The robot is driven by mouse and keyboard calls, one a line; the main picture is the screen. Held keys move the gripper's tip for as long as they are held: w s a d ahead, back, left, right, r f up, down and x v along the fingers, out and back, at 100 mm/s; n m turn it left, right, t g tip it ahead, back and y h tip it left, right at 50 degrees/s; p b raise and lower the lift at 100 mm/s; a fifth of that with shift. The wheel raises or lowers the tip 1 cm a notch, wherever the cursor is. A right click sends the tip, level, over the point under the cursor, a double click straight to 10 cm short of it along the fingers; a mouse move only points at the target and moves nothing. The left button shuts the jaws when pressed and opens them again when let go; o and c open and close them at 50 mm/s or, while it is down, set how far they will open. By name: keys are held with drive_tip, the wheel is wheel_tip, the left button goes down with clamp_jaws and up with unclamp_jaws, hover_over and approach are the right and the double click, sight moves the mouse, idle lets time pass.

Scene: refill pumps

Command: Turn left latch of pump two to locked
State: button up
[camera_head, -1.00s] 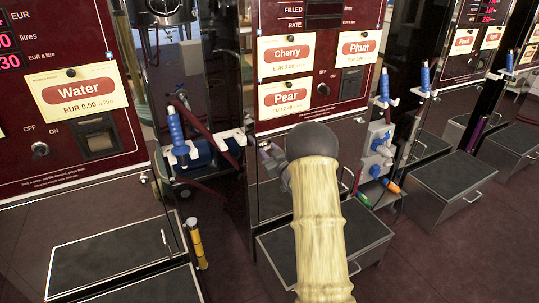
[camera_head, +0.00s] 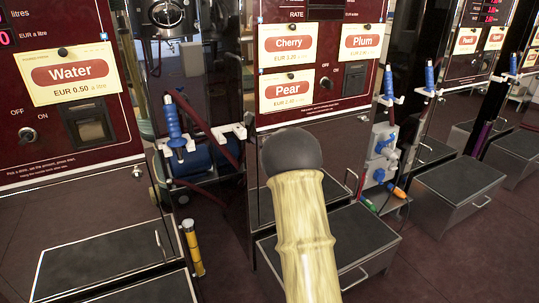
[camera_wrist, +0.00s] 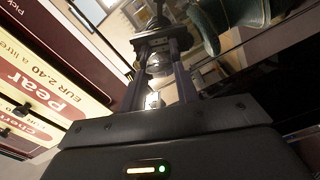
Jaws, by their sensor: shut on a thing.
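My gripper (camera_wrist: 160,45) shows in the wrist view with its two dark fingers close around a small dark part (camera_wrist: 157,22) at their tips. This part may be the latch, but its shape is too small and dark to be sure, and its turn cannot be read. A pump with Cherry, Plum and Pear labels stands mid-picture in the head view, its Pear label (camera_head: 292,88) just above my arm. The Pear label also shows at the left of the wrist view (camera_wrist: 45,85). In the head view my own pale arm hides the gripper. No pump number is legible.
The Water pump (camera_head: 75,110) stands at the left with a blue-handled nozzle (camera_head: 174,122) on its side. Low dark steps (camera_head: 335,235) stick out before the pumps. A yellow cylinder (camera_head: 192,247) stands on the floor at the left. Bare floor (camera_head: 450,250) shows at the right.

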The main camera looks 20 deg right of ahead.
drive_tip(key=n+b, duration=0.3)
drive_tip(key=n, duration=0.1)
drive_tip(key=shift+a+f, duration=0.1)
drive_tip(key=shift+f, duration=0.05)
drive_tip(key=shift+n, duration=0.3)
drive_tip(key=o, duration=1)
drive_tip(key=s+p, duration=0.1)
drive_tip(key=s, duration=0.4)
drive_tip(key=s+p, duration=0.1)
drive_tip(key=s, duration=0.5)
drive_tip(key=s+p, duration=0.1)
drive_tip(key=s, duration=0.5)
drive_tip(key=shift+s+d, duration=0.25)
drive_tip(key=shift+d, duration=0.1)
